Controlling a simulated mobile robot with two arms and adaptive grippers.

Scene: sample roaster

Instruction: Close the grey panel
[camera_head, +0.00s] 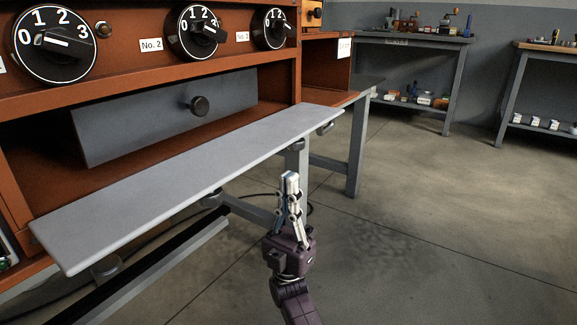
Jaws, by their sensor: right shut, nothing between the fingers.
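A long light grey panel (200,185) sticks out flat from the front of the orange roaster housing (150,78), below its recess. Above it, inside the recess, is a dark grey front (160,118) with a round black knob (199,106). Which of the two is the task's grey panel I cannot tell for sure. My right gripper (290,180) points up, shut and empty, in front of the light panel's right part and apart from the knob. Whether it touches the panel edge cannot be told. My left gripper is out of view.
Several black dials (197,32) line the housing above the recess. A dark rail (150,270) runs low under the panel at left. Grey workbenches (410,40) with small items stand at the back. The concrete floor (440,220) at right is clear.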

